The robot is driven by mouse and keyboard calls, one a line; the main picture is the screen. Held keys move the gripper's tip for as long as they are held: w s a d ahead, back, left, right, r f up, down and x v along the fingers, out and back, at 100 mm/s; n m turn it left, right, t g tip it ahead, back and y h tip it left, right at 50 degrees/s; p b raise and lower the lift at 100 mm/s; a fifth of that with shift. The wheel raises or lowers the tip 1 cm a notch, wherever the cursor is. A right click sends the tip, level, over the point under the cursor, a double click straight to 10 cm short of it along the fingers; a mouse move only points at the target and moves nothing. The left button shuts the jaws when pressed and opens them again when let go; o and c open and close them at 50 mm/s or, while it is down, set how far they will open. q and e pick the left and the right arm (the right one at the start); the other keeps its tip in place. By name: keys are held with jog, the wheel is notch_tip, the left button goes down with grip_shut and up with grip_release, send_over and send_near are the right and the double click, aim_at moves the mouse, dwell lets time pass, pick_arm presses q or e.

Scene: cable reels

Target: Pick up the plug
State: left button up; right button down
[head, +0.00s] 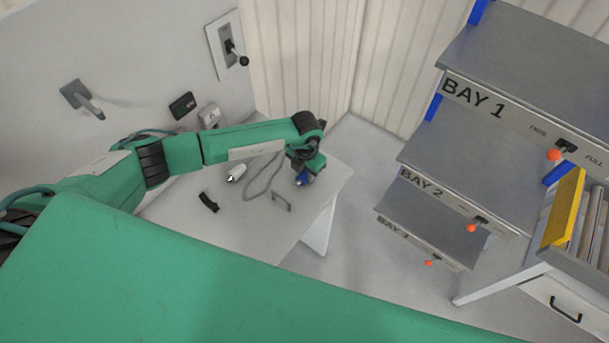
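A light grey table (185,213) stands under my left arm. A grey cable (263,180) lies looped on it, with one end running toward my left gripper (303,178). A small blue piece shows at the gripper's tip; I cannot tell whether it is the plug or part of the gripper. The gripper points down over the table's right part, and its fingers are too small and hidden to read. A white, dark-tipped piece (237,173) lies left of the cable. My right gripper is not in view.
A black piece (208,202) and a grey handle-like bracket (282,201) are on the table. A wall switch (231,47) and a wall lever (82,98) are behind. Shelves marked BAY 1 (535,70) and BAY 2 (470,170) stand right, beyond open floor.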

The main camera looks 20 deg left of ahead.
aim_at(306, 172)
pick_arm(q)
grip_shut()
jog(key=shift+r+b, duration=0.35)
jog(key=shift+r, duration=0.25)
notch_tip(306, 172, up, 8)
jog(key=b, duration=0.3)
jog(key=shift+f, duration=0.25)
jog(key=shift+r, duration=0.7)
